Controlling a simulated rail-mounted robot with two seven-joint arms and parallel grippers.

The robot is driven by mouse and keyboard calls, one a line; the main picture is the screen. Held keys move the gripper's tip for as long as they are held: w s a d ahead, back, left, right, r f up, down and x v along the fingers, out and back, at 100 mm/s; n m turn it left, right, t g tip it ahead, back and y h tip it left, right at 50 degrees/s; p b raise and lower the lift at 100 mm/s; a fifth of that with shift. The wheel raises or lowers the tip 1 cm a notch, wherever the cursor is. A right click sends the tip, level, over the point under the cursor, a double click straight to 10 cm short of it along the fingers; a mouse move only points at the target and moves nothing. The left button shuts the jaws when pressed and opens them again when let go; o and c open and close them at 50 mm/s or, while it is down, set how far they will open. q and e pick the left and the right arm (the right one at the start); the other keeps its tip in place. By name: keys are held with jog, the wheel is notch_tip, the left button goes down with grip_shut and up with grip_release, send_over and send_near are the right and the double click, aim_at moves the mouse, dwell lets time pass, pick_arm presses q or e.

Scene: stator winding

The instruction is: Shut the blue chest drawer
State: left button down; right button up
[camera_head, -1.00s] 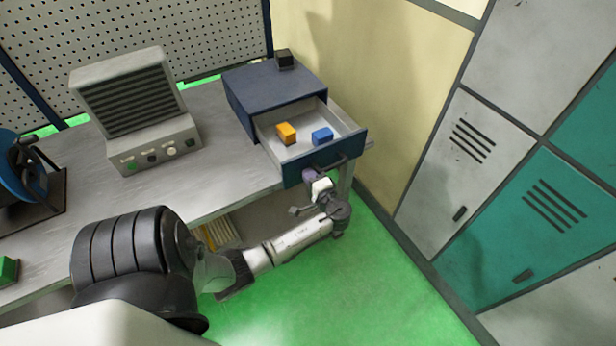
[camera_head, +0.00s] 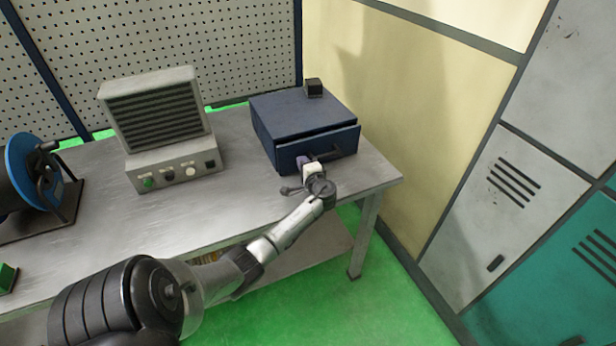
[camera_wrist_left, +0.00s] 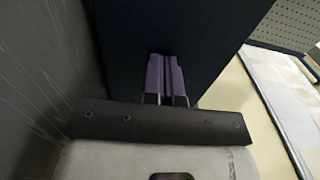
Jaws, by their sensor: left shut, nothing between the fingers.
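The blue chest (camera_head: 297,119) stands on the grey workbench near its far right end. Its drawer (camera_head: 316,146) is almost fully in, with its front standing slightly out at the right and only a narrow gap along the top. A dark handle (camera_head: 329,154) is on the drawer front. My left gripper (camera_head: 304,162) is shut and empty, its tips at the left part of the drawer front. In the left wrist view, the shut purple fingers (camera_wrist_left: 166,75) point at the dark blue front; contact cannot be told for sure. The drawer's contents are hidden. My right gripper is not in view.
A grey vented box (camera_head: 160,125) with buttons stands to the left, and a blue spool (camera_head: 28,172) further left. Lockers (camera_head: 500,195) line the right side. The bench (camera_head: 225,205) between is clear.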

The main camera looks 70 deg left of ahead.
pick_arm(q)
jog(key=shift+a, duration=0.8)
jog(key=shift+f, duration=0.2)
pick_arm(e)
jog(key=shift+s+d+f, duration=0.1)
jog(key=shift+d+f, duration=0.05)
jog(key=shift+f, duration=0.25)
pick_arm(q)
jog(key=shift+s, duration=0.1)
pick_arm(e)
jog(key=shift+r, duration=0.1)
pick_arm(q)
jog(key=shift+d+r, duration=0.15)
jog(key=shift+d, duration=0.05)
jog(key=d, duration=0.2)
jog(key=d+p, duration=0.1)
jog(key=d, duration=0.4)
jog(key=shift+w+d+f, duration=0.15)
jog(key=shift+w+f, duration=0.1)
jog(key=d, duration=0.6)
jog(key=shift+w+d+r+p, duration=0.15)
jog(key=shift+d+p, duration=0.05)
jog(key=shift+p, duration=0.2)
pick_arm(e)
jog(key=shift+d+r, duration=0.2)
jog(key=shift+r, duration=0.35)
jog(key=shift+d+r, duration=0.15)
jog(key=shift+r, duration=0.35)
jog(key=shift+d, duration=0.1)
